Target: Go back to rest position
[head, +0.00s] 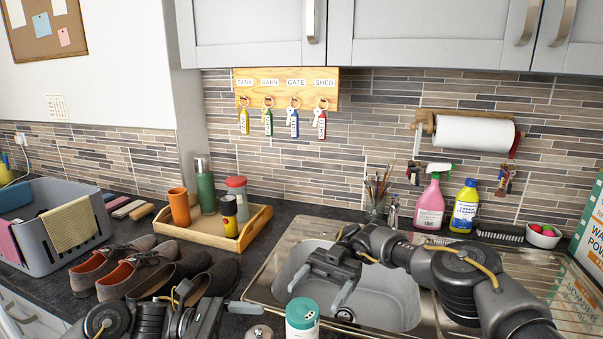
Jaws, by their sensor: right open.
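My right gripper (314,297) hangs over the grey sink basin (385,297). Its two fingers are spread apart, with nothing between them. My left gripper (238,308) is low in the picture, in front of the dark shoes and left of the sink. Only part of it shows, and I cannot tell whether its fingers are apart. The bottom edge cuts off part of the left arm.
A teal-lidded tub (302,318) stands close to both grippers. Several shoes (125,268) and a wooden tray (258,222) with bottles lie left of the sink. A pink spray bottle (430,205) and yellow bottle (465,207) stand behind my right arm.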

